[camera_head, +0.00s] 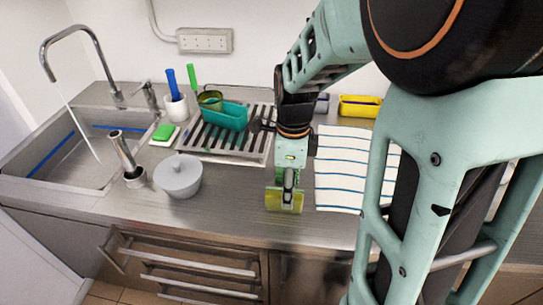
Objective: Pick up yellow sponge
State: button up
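A yellow-green sponge (273,199) shows in the head view near the front edge of the steel counter, left of the striped cloth. My gripper (288,196) points down right at the sponge, with its fingers in front of the sponge's middle. The fingers line up one behind the other from this side, so I cannot tell whether they are shut on it. I also cannot tell whether the sponge touches the counter or is slightly above it.
The sink (60,160) is at far left.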

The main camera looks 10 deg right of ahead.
jog(key=f, duration=0.4)
jog(key=shift+w+f, duration=0.4)
jog(key=shift+c, duration=0.5)
jog(key=c, duration=1)
jog(key=shift+r, duration=0.1)
